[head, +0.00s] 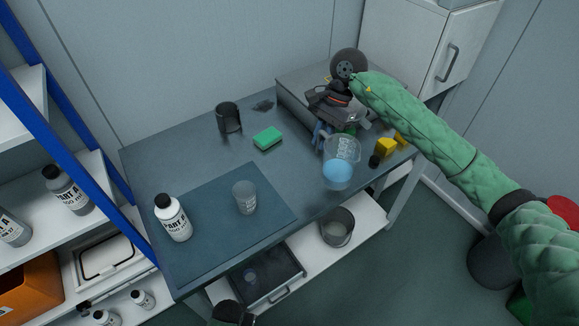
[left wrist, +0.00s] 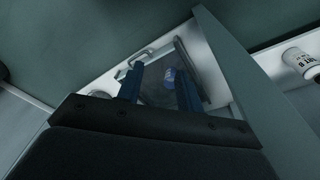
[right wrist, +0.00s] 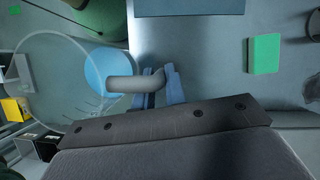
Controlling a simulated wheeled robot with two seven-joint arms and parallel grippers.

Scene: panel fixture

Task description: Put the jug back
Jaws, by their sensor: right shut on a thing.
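The clear jug (head: 343,150) holds blue liquid and appears near the right front edge of the workbench in the head view. My right gripper (head: 321,134) is at its side, partly hidden by my arm. In the right wrist view the blue fingers (right wrist: 158,86) are shut on the jug's grey handle (right wrist: 130,84), and the blue liquid (right wrist: 106,72) shows through the clear wall. I cannot tell whether the jug's base touches the bench. My left gripper (left wrist: 158,76) is open and empty in the left wrist view, with an open drawer beyond it.
A clear cup (head: 245,197) and a white bottle (head: 172,218) stand on the dark mat (head: 210,240). A green sponge (head: 267,138), a dark cup (head: 229,118) and yellow objects (head: 387,146) are on the bench. An open drawer (head: 283,292) and a bucket (head: 337,228) are below.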

